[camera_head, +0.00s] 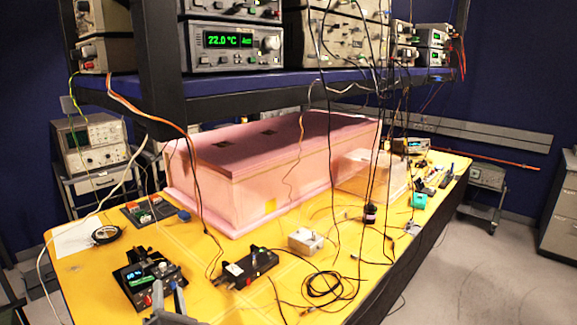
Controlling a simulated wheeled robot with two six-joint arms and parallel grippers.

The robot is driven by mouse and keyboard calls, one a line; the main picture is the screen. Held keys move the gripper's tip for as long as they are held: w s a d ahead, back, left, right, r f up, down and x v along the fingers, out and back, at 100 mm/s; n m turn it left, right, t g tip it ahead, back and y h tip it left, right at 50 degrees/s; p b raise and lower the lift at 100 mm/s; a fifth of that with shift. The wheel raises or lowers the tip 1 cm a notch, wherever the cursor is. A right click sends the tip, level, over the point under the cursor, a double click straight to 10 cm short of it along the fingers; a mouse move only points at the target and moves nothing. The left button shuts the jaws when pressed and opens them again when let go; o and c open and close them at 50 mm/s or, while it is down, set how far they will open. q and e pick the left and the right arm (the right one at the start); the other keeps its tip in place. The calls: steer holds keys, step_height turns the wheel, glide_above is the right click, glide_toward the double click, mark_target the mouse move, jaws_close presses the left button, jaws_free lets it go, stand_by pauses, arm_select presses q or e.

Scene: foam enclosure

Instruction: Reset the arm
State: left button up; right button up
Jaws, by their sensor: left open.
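My left gripper (168,293) shows at the bottom edge of the head view, left of centre. Its two grey fingers point up and away, apart from each other, with nothing seen between them. It overlaps the near edge of a black device with a small lit display (148,276) in the picture; I cannot tell whether they touch. The pink foam enclosure (215,190) stands on the yellow table (190,240) well beyond the gripper, its flat lid (285,140) on top. My right gripper is not in view.
A black box with a knob (246,268), a grey metal box (306,240) and coiled black cable (325,285) lie near the front. A clear box (365,172) adjoins the enclosure. Cables hang from the blue shelf (250,82) of instruments.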

arm_select(q)
steer(key=s+d+f+m+h, duration=0.2)
steer(key=s+d+m+h, duration=0.45)
steer(key=m+h, duration=0.7)
steer(key=s+a+f+m+g+y, duration=0.1)
steer(key=s+f+m+g, duration=0.2)
steer(key=s+f+m, duration=0.1)
steer(key=s+a+f+m+g+y, duration=0.1)
steer(key=s+f+m+g, duration=0.3)
steer(key=s, duration=0.3)
steer(key=s+a+f+m+g+y, duration=0.1)
steer(key=s+f+m+g, duration=0.2)
steer(key=s+f+m, duration=0.1)
steer(key=shift+s+f+m, duration=0.4)
steer(key=shift+s+m, duration=0.4)
steer(key=shift+m, duration=0.35)
steer(key=s+a+f+m+g+y, duration=0.2)
steer(key=s+a+g+y, duration=0.35)
steer(key=s, duration=0.75)
steer(key=a+f+g+h+b, duration=0.2)
steer(key=a+f+b, duration=0.1)
steer(key=f, duration=2.5)
steer(key=s+d+f+b, duration=0.1)
steer(key=s+f+b, duration=0.2)
steer(key=s+f, duration=1.2)
step_height(320, 180, down, 4)
steer(key=shift+s+d+r+g, duration=0.2)
steer(key=shift+s+g, duration=0.1)
steer(key=shift+g, duration=0.15)
